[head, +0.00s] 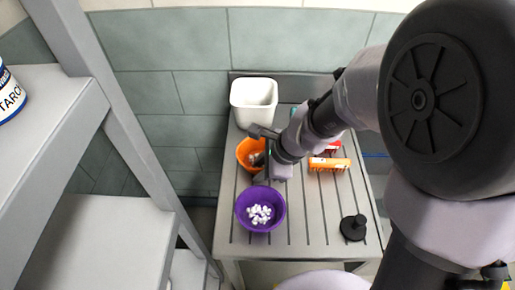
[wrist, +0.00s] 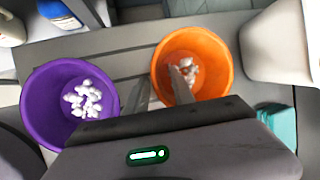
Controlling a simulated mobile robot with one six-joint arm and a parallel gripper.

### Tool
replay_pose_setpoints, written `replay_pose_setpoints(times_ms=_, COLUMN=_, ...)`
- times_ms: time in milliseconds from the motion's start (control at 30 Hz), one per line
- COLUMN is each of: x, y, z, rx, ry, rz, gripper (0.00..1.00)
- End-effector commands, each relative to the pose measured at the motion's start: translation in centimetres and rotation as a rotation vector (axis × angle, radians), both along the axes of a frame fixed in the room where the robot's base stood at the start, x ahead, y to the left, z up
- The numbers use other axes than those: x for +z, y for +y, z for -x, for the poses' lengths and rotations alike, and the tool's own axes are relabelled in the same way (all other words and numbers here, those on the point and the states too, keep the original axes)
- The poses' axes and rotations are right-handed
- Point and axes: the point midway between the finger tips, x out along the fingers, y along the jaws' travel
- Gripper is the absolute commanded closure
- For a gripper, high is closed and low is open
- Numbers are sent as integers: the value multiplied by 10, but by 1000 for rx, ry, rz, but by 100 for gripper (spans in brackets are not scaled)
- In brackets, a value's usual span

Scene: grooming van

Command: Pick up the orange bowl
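The orange bowl (head: 242,153) stands on the slatted table, behind the purple bowl and in front of the white bin. Several white pieces lie inside it. My gripper (head: 262,157) is at the bowl's right side in the head view and partly hides it. In the wrist view, the orange bowl (wrist: 218,60) is under my gripper (wrist: 158,92). One finger is inside the bowl and the other outside, with the near wall's rim between them. The fingers are apart and look open. Whether either touches the wall is unclear.
A purple bowl (head: 245,218) with white pieces stands close in front. A white bin (head: 253,100) stands behind. An orange brush-like item (head: 329,164) and a black round object (head: 353,228) lie to the right. A grey shelf rack (head: 120,130) stands left.

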Motion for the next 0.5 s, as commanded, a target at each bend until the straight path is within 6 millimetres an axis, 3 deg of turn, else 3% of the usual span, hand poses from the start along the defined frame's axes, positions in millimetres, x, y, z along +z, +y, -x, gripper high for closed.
replay_pose_setpoints(times_ms=167, x=0, y=1, z=-1, rx=0, ry=-1, rz=0, gripper=70)
replay_pose_setpoints(times_ms=333, x=1, y=0, z=-1, rx=0, ry=-1, rz=0, gripper=100)
replay_pose_setpoints(times_ms=500, x=0, y=0, z=0, rx=0, ry=-1, rz=0, gripper=100)
